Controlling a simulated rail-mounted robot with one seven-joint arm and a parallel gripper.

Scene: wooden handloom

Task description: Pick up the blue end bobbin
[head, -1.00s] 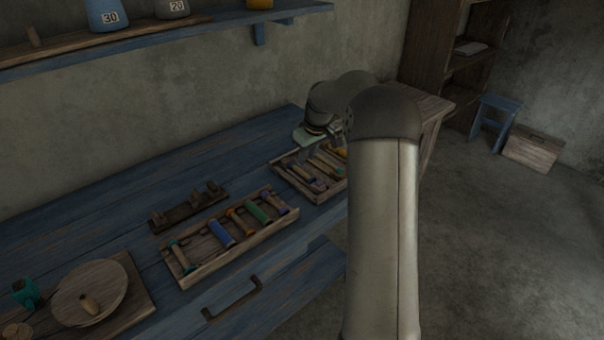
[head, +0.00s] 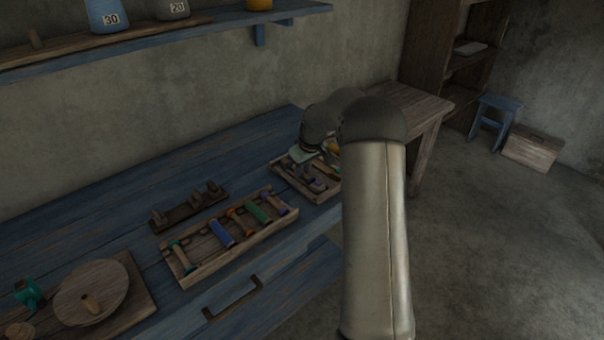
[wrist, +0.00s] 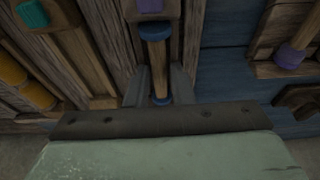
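The blue end bobbin (wrist: 155,55), a bare wooden rod with blue ends, lies in a wooden tray in the wrist view. My gripper (wrist: 159,82) is above it with its two fingers apart, one on each side of the rod's near half. Gaps show between the rod and the fingers, so the gripper looks open. The bobbin's near end is partly hidden by the gripper body. In the head view my gripper (head: 309,168) is over the right tray (head: 322,198), and I cannot pick out the bobbin there.
Wooden dividers stand close on both sides of the bobbin. A purple bobbin (wrist: 150,6) lies just beyond it, and yellow spools (wrist: 12,70) lie at left. A second tray (head: 183,281) with several bobbins and a peg rack (head: 187,212) are on the blue bench (head: 110,215).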

